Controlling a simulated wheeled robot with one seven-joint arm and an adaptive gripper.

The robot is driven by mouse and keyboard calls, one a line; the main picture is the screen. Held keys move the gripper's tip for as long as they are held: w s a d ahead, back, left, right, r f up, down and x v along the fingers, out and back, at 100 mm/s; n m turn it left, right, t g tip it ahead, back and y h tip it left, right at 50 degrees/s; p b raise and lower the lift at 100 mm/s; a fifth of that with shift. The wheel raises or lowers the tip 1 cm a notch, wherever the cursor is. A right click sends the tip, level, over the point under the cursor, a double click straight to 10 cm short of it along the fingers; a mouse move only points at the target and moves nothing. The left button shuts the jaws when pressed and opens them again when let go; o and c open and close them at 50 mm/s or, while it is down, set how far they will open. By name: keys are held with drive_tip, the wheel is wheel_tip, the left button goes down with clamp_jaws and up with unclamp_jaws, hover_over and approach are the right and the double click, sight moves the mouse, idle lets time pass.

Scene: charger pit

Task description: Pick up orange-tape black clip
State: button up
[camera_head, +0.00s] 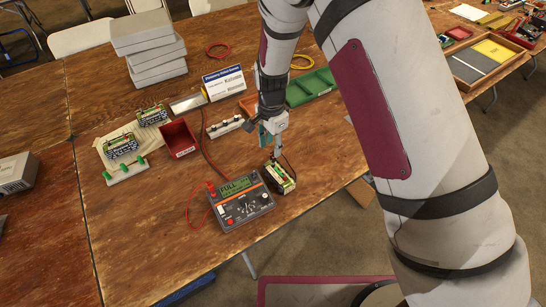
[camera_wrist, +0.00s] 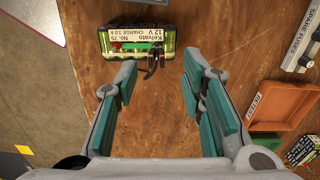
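A black clip (camera_wrist: 152,62) sits on the near side of a green and black battery labelled Kelvato 12 V (camera_wrist: 125,38) in the wrist view. It is small, and I cannot make out orange tape on it for certain. My gripper (camera_wrist: 158,80) is open and empty, with its teal finger pads apart on either side, just short of the clip. In the head view my gripper (camera_head: 270,150) hangs above the battery (camera_head: 280,178), beside the meter (camera_head: 240,201); the clip is too small to tell there.
A red bin (camera_head: 180,140), an orange tray (camera_wrist: 283,103), a green tray (camera_head: 311,87) and a fuse strip (camera_head: 224,126) stand nearby. The table's front edge is close to the battery.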

sight(273, 159)
drive_tip(key=shift+s+d+f+p, duration=0.1)
drive_tip(key=shift+f+p, duration=0.15)
drive_tip(key=shift+f, duration=1.25)
drive_tip(key=shift+d+f+p, duration=0.1)
drive_tip(key=shift+f+p, duration=0.15)
drive_tip(key=shift+f, duration=1.2)
clamp_jaws()
